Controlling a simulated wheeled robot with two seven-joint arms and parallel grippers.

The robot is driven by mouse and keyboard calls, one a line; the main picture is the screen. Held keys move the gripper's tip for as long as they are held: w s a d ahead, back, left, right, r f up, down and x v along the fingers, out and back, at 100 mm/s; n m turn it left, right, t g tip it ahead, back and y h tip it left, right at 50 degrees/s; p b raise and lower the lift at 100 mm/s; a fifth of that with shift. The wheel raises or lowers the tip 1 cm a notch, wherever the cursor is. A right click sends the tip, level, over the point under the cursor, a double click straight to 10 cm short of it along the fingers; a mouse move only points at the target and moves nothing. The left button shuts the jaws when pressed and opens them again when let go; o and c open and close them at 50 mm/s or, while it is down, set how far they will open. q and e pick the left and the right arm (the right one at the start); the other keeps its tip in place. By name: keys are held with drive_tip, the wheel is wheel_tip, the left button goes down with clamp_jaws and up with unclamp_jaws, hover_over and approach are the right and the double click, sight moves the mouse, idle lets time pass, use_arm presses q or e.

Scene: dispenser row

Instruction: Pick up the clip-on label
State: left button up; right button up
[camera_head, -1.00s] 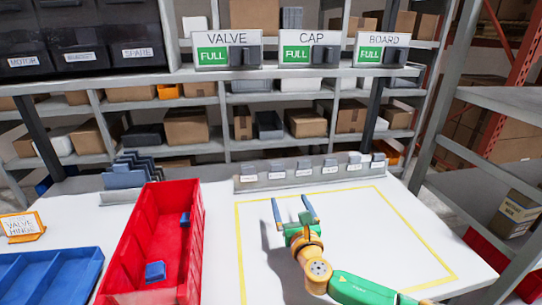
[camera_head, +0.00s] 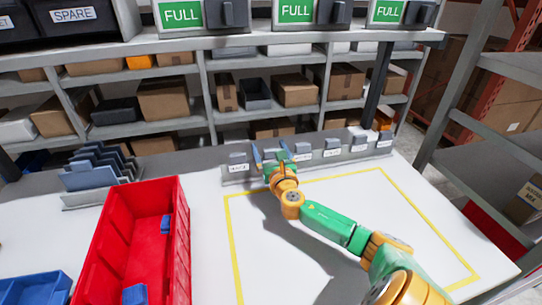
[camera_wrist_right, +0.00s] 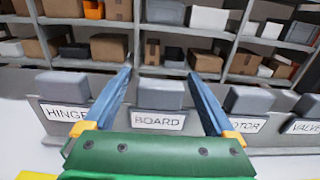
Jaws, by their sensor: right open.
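Several clip-on labels with grey clips stand in a row on a grey rail (camera_head: 228,176) at the back of the white table. In the right wrist view, the BOARD label (camera_wrist_right: 158,121) is between my fingers, with the HINGE label (camera_wrist_right: 67,113) to its left and the MOTOR label (camera_wrist_right: 243,125) to its right. My right gripper (camera_head: 270,152) is open at the rail, its blue fingers either side of the BOARD label's grey clip; I cannot tell whether they touch it. In the head view the gripper largely hides this label. My left gripper is not in view.
A red bin (camera_head: 108,250) with blue pieces stands on the left of the table. Grey dividers (camera_head: 92,168) stand behind it. A yellow outline (camera_head: 231,240) marks a clear area under my arm. A shelf (camera_head: 300,47) with dispensers marked FULL rises behind the rail.

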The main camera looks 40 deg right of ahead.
drive_tip(key=shift+w+d+f, duration=0.1)
drive_tip(key=shift+w+d, duration=0.15)
drive_tip(key=shift+w, duration=0.3)
drive_tip(key=shift+s, duration=0.2)
drive_tip(key=c, duration=1.4)
